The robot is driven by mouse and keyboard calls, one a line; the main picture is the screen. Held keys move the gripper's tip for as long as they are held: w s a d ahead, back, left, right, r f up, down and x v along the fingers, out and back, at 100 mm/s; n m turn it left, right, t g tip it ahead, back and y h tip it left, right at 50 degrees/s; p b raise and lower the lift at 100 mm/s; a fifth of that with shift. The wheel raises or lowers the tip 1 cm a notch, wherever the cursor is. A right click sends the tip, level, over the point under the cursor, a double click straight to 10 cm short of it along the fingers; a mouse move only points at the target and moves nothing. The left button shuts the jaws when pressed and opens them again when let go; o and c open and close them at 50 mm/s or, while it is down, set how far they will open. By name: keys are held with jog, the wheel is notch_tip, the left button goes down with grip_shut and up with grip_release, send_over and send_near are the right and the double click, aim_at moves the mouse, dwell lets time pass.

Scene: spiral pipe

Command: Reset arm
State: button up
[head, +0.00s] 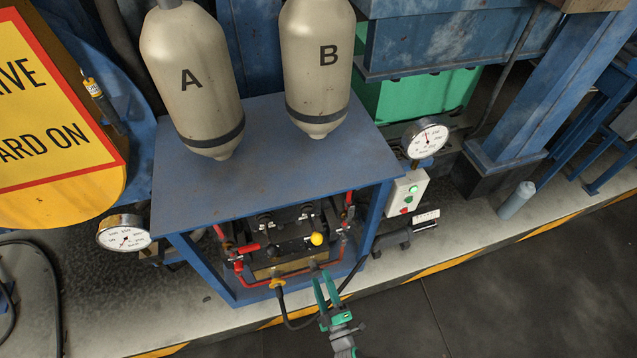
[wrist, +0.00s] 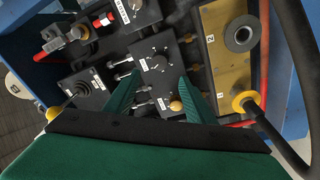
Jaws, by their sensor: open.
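My gripper (head: 322,290) has green fingers and is in front of the blue cabinet, near its lower front edge. The fingers are apart with nothing between them. In the wrist view, my gripper (wrist: 155,88) points at a black control panel (wrist: 150,55) with a dial, levers and small labelled fittings. The fingers look apart from the panel, though the exact gap is hard to judge. A yellow knob (head: 317,239) stands at the right of the panel in the head view.
The blue cabinet (head: 270,170) carries tanks A (head: 190,80) and B (head: 317,65). Gauges (head: 124,233) (head: 427,138) stand on both sides. A small control box (head: 405,192) is at the right. A black hose (wrist: 285,145) passes close at right in the wrist view. The floor (head: 480,300) is clear.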

jog(key=s+r+m+h, duration=0.2)
jog(key=s+r+m, duration=0.3)
jog(key=s, duration=0.4)
jog(key=s+r+m+h, duration=0.2)
jog(key=s+r+m, duration=0.1)
jog(key=s+r, duration=0.45)
jog(key=s+a+r+m+g, duration=0.1)
jog(key=s+r+m, duration=0.2)
jog(key=r, duration=0.6)
jog(key=s+a+r+m+g+h, duration=0.1)
jog(key=s+a+r+m, duration=0.1)
jog(key=s+r+m, duration=0.2)
jog(key=s+r, duration=0.3)
jog(key=r, duration=0.3)
jog(key=shift+s+a+g, duration=0.2)
jog(key=shift+s+g, duration=0.1)
jog(key=shift+g, duration=0.1)
jog(key=shift+c, duration=0.6)
